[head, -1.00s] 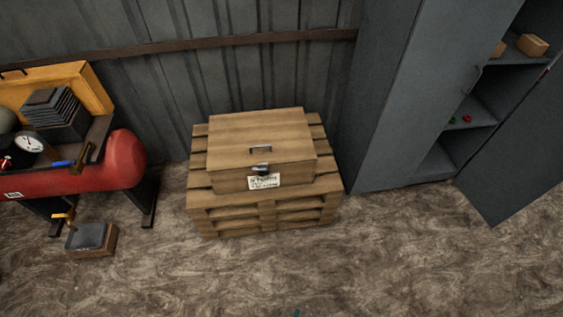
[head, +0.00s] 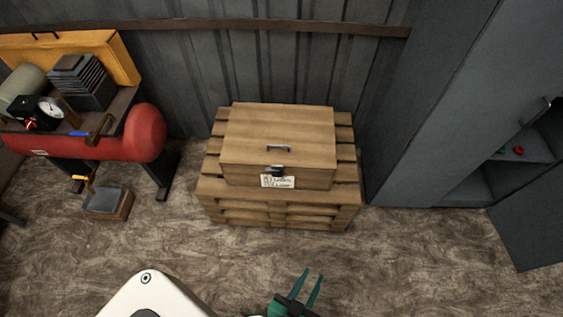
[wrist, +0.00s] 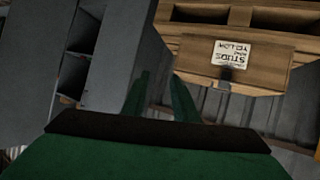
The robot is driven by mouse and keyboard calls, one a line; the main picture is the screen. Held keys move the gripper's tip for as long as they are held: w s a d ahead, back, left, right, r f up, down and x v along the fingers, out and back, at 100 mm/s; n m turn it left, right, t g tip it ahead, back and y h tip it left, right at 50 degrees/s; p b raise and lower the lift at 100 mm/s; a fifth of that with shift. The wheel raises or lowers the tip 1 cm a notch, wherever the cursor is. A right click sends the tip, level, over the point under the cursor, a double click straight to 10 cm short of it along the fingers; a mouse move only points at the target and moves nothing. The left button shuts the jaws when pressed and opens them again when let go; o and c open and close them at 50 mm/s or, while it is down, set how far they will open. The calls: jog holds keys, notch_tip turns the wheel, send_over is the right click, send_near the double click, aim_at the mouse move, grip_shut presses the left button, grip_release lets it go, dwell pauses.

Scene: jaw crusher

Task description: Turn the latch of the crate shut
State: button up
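The wooden crate (head: 278,140) sits on a stack of pallets with its lid down. A grey handle is on the lid. The small dark latch (head: 277,171) is on the crate's front, just above a white paper label (head: 278,181); its exact turn is too small to tell. My green gripper (head: 314,276) is at the bottom of the head view, in front of the pallets and apart from the crate. Its two fingers are spread with nothing between them.
The pallet stack (head: 280,216) stands against the corrugated wall. A grey cabinet (head: 430,120) with an open door is to the right. A red compressor tank (head: 140,133) and a small block with a yellow-handled tool (head: 108,203) are to the left. The floor in front is clear.

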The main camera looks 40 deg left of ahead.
jog(key=w+a+f+n+g+y, duration=0.1)
jog(key=w+a+f+n, duration=0.1)
jog(key=w+a+f, duration=0.3)
jog(key=n+g+y, duration=0.2)
jog(key=n+g, duration=1.2)
jog(key=n, duration=0.6)
send_near(274, 167)
jog(key=x, duration=0.5)
jog(key=w+x, duration=0.1)
jog(key=x, duration=0.1)
jog(key=shift+s+d+f, duration=0.1)
jog(key=shift+f, duration=0.35)
grip_shut()
